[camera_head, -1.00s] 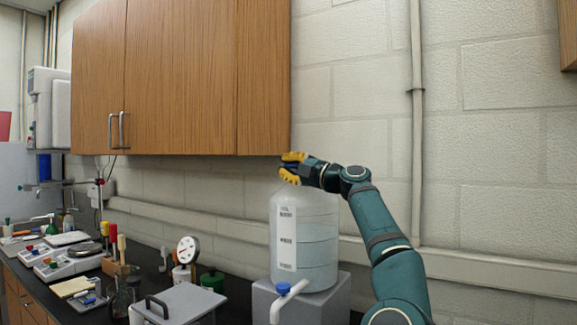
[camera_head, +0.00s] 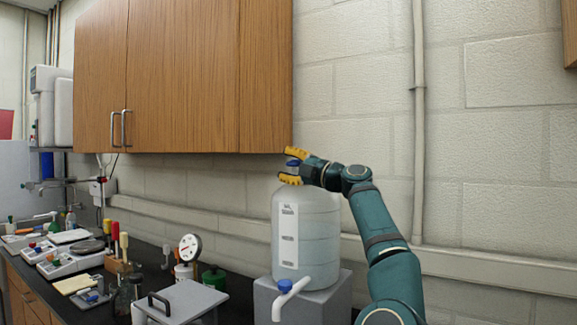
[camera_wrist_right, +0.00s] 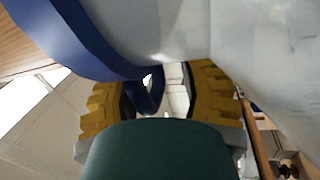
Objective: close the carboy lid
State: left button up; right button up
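The carboy (camera_head: 306,235) is a translucent white jug with a label on its front and a spigot low down. Its blue lid (camera_head: 292,163) is at the top, between the fingers of my right gripper (camera_head: 293,166). In the right wrist view the blue lid (camera_wrist_right: 75,40) is large and close at upper left, and a blue loop lies between the fingers. There my right gripper (camera_wrist_right: 160,88) has its yellow fingers spread apart, one to each side. Whether the lid is fully seated on the neck is hidden. My left gripper is not in view.
The carboy stands on a grey block (camera_head: 325,303) on the black bench. A wooden cabinet (camera_head: 185,80) hangs above and left. A grey box with a handle (camera_head: 195,300), a dial gauge (camera_head: 189,247) and balances stand left.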

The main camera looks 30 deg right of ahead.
jog(key=shift+d, duration=0.15)
jog(key=shift+s+d+f, duration=0.1)
jog(key=shift+s+d, duration=0.55)
jog(key=shift+s, duration=0.05)
jog(key=shift+s+f, duration=0.2)
jog(key=shift+s, duration=0.5)
jog(key=v, duration=0.8)
jog(key=shift+s, duration=0.4)
jog(key=shift+d+f, duration=0.1)
